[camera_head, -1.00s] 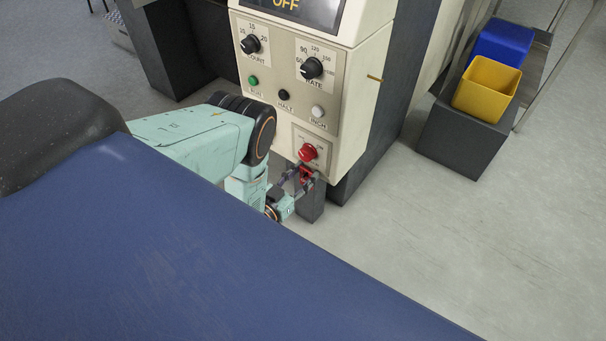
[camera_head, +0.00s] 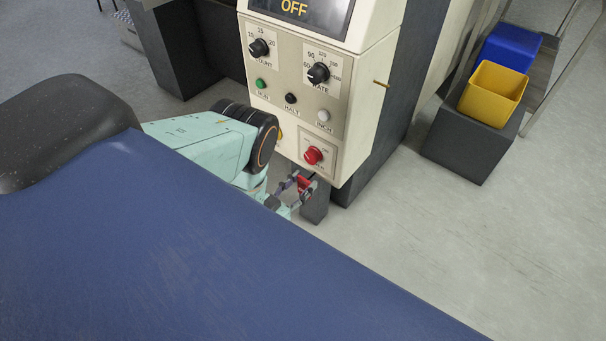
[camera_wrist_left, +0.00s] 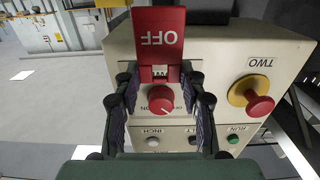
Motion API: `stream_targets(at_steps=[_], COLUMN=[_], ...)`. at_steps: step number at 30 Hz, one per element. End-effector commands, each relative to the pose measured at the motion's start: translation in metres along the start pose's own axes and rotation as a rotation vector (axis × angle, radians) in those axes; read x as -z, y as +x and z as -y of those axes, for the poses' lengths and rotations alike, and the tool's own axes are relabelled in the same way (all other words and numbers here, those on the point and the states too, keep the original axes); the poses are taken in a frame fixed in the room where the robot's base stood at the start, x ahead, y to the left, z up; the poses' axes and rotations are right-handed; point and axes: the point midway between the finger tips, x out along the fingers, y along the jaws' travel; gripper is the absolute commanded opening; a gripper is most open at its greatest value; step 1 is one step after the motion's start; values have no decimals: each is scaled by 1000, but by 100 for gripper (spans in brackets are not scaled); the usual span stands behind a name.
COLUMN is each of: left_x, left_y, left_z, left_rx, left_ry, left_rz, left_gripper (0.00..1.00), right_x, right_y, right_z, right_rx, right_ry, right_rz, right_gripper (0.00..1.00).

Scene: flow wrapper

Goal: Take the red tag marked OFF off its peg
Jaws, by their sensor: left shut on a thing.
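The red tag marked OFF (camera_wrist_left: 160,35) shows upside down at the top of the left wrist view. My left gripper (camera_wrist_left: 159,80) is shut on it, with one finger on each side of its narrow end. In the head view the tag (camera_head: 305,184) is a small red patch between the fingertips of my left gripper (camera_head: 302,188), below and apart from the red knob (camera_head: 313,155) on the machine. The knob also shows in the left wrist view (camera_wrist_left: 160,98), beyond the fingers. I cannot make out the peg. My right gripper is not in view.
The cream control panel (camera_head: 290,122) carries dials and buttons above the knob. A red button on a yellow ring (camera_wrist_left: 255,97) is on the machine. A yellow bin (camera_head: 492,95) and a blue bin (camera_head: 512,48) stand at the right.

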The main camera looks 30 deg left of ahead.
Motion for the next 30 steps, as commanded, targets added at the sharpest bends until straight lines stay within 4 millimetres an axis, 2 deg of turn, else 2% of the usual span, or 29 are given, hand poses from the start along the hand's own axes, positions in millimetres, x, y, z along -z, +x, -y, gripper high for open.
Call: stream_targets(at_steps=[30], left_x=[0], left_y=[-35], left_z=[0], left_rx=[0], left_ry=[0], left_rz=[1], left_gripper=[11], right_x=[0], right_y=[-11], right_z=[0], right_rx=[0], right_ry=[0], right_rz=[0], right_gripper=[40])
